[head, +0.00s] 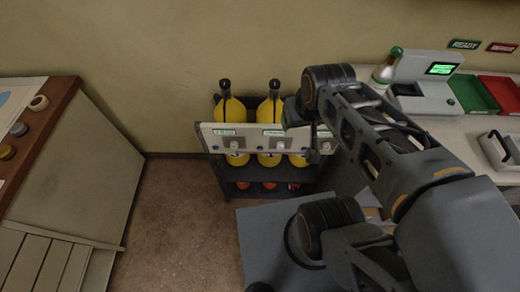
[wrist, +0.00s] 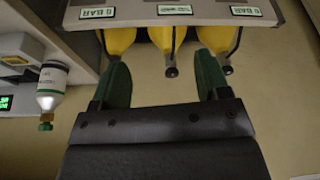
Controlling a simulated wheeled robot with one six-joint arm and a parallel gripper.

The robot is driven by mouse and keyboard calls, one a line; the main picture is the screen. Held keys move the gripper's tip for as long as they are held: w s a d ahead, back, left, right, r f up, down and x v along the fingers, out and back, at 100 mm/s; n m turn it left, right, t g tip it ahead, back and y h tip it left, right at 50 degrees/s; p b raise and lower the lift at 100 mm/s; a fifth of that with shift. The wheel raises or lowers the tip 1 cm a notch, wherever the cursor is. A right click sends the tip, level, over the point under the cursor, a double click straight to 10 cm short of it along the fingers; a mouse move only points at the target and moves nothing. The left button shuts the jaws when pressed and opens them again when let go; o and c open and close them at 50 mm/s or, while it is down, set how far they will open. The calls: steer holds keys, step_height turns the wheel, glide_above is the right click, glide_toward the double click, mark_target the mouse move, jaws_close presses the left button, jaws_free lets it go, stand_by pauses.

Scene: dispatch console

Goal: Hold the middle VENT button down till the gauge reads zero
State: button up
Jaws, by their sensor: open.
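A rack of yellow cylinders (head: 268,112) stands against the wall, with a pale panel (head: 256,142) across its front. The panel carries small white buttons; the middle button (head: 280,145) shows just left of my arm. The right part of the panel is partly hidden by my arm. The wrist view is upside down and shows three gauges. The outer ones seem to read 0 BAR; the middle gauge (wrist: 174,10) is too blurred to read. My gripper (wrist: 162,78) is open and empty, its green fingers spread apart before the cylinders. No button shows in the wrist view.
A counter on the right holds a white device with a green screen (head: 440,69), a green tray (head: 472,95), a red tray (head: 500,94) and a small bottle (wrist: 50,92). Brown floor (head: 185,220) lies clear between.

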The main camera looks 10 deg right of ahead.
steer(key=shift+c, duration=0.4)
jaws_close()
stand_by(1.2)
